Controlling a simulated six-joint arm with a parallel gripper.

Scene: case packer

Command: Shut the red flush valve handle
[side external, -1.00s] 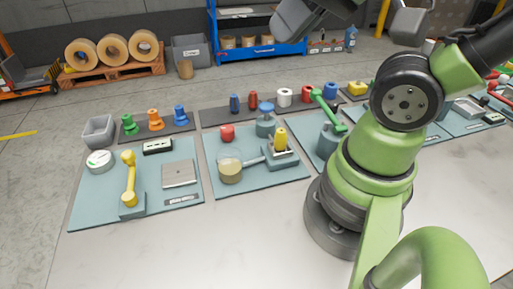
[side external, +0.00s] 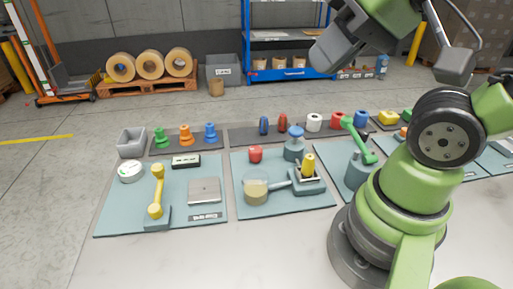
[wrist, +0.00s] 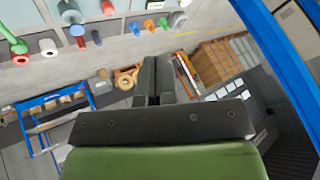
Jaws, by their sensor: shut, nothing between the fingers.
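I cannot single out a red flush valve handle for certain. A red knob (side external: 256,154) sits at the back of the middle teal mat, behind a beige cup (side external: 256,189). A slim red piece (side external: 282,122) stands on the dark strip behind that mat; red pieces also show at the top of the wrist view (wrist: 108,7). My gripper (wrist: 155,82) is shut and empty in the wrist view. It is high above the mats and apart from all these objects; in the side view its fingertips are not clear.
A yellow lever (side external: 157,190) stands on the left mat and a green lever (side external: 358,138) near my arm's base. A blue-capped grey fitting (side external: 295,145) is beside the red knob. A blue rack (side external: 290,74) and a pallet of rolls (side external: 150,86) stand behind. Bare tabletop lies in front.

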